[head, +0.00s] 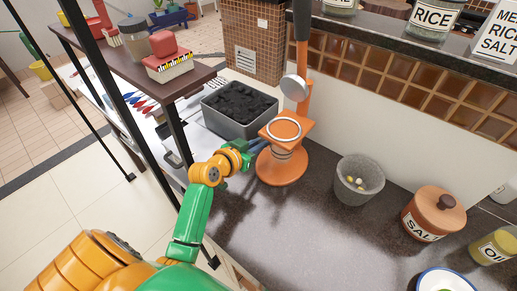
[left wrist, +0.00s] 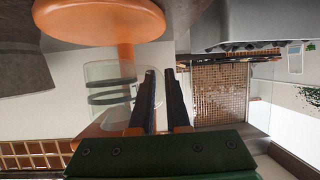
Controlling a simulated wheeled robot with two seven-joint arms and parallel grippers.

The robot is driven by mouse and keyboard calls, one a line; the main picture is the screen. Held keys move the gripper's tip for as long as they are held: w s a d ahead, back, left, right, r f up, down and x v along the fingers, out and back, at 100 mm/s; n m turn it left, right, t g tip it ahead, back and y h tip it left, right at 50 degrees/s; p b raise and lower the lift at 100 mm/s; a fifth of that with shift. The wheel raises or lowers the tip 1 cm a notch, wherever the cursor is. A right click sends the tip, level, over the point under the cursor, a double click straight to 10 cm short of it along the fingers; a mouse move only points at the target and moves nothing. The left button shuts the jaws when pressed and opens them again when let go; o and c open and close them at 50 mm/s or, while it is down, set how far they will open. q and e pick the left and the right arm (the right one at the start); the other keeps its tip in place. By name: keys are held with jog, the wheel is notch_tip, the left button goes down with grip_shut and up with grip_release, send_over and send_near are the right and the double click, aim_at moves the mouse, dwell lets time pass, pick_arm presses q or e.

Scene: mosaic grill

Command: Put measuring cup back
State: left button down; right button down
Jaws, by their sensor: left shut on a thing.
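The clear measuring cup with dark bands (left wrist: 108,85) is in the left wrist view, left of my fingers. In the head view its lower part (head: 283,153) shows beneath the platform of an orange stand (head: 305,128). A pale ring (head: 284,130) lies at the platform's top; I cannot tell if it is the cup's rim. My left gripper (head: 257,146) is at the cup's left side, beside the stand, and is shut on the cup. It also shows in the left wrist view (left wrist: 164,95). The exact grip spot is unclear. My right gripper is not in view.
A grey bin of charcoal (head: 240,112) stands behind my left gripper. A grey bucket (head: 358,180), a salt jar (head: 432,215) and an oil jar (head: 495,246) stand to the right. A dark wooden shelf (head: 120,60) is at the left. The front counter is largely clear.

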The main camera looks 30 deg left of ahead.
aim_at(258, 160)
pick_arm(q)
jog(key=shift+f, duration=1.9)
jog(key=c, duration=0.9)
grip_release()
jog(key=shift+r, duration=0.25)
jog(key=v, duration=1.2)
